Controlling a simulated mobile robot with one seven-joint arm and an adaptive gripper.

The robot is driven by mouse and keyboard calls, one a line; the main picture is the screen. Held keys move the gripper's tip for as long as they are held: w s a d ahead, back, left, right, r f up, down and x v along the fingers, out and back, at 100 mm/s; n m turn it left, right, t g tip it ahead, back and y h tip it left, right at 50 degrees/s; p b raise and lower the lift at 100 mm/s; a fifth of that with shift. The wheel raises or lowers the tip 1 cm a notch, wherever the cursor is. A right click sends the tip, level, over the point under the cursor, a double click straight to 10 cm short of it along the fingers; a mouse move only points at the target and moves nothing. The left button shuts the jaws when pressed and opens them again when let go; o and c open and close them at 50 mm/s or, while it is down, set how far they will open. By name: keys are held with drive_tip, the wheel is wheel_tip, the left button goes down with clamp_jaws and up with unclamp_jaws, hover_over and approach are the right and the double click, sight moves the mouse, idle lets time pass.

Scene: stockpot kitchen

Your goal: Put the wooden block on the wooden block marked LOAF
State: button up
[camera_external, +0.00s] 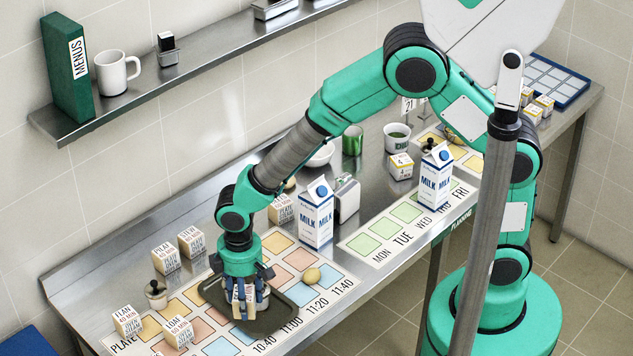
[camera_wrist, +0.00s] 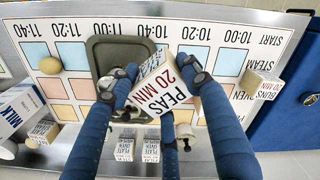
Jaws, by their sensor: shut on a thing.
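My gripper (camera_external: 245,300) is shut on a wooden block marked PEAS 20 MIN (camera_wrist: 168,85), with its blue fingers around the block. In the external view the held block (camera_external: 241,291) is over the dark tray, mostly covered by the fingers; I cannot tell whether it touches the tray. I cannot tell for sure which block in the wrist view is LOAF.
The dark tray (camera_external: 272,321) lies on the board beside a round yellowish item (camera_external: 311,274). Other blocks stand near, one at the far left (camera_external: 127,320) and two at the back (camera_external: 166,259).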

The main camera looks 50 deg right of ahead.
sight(235, 301)
drive_tip(key=shift+s+a+r+n, duration=0.15)
drive_tip(key=shift+a+n, duration=0.15)
drive_tip(key=shift+a, duration=1.2)
drive_tip(key=w+a, duration=0.3)
drive_tip(key=w, duration=0.1)
drive_tip(key=w+a+f, duration=0.1)
drive_tip(key=w+a, duration=0.2)
drive_tip(key=w, duration=0.1)
drive_tip(key=w+a, duration=0.4)
drive_tip(key=shift+w+a+f+b, duration=0.1)
drive_tip(key=shift+w+f+b, duration=0.05)
drive_tip(key=shift+f+b, duration=0.15)
drive_tip(key=shift+f, duration=1.75)
drive_tip(key=shift+f, duration=0.15)
